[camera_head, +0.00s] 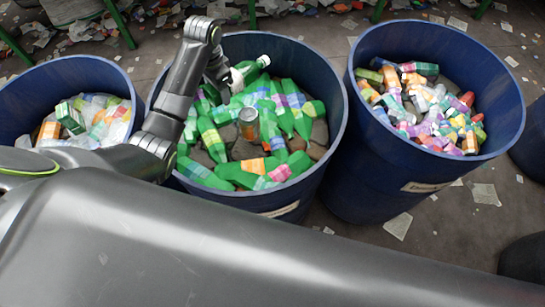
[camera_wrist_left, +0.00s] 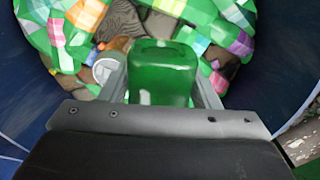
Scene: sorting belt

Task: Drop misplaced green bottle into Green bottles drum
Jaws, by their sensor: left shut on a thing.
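My left gripper (camera_head: 232,76) is shut on a green bottle with a white cap (camera_head: 250,68), above the far part of the middle blue drum (camera_head: 312,68). In the left wrist view the green end of this bottle (camera_wrist_left: 163,72) sits between the fingers (camera_wrist_left: 165,95), with the drum's contents below. The middle drum holds many green bottles (camera_head: 212,137) and dark lumps. My arm hides part of the drum's left side. My right gripper is not in view.
A can (camera_head: 248,124) lies among the green bottles. A blue drum with mixed waste (camera_head: 82,72) stands left, and one with colourful bottles (camera_head: 384,45) stands right. Paper scraps (camera_head: 398,226) litter the floor. Green posts (camera_head: 120,24) stand behind.

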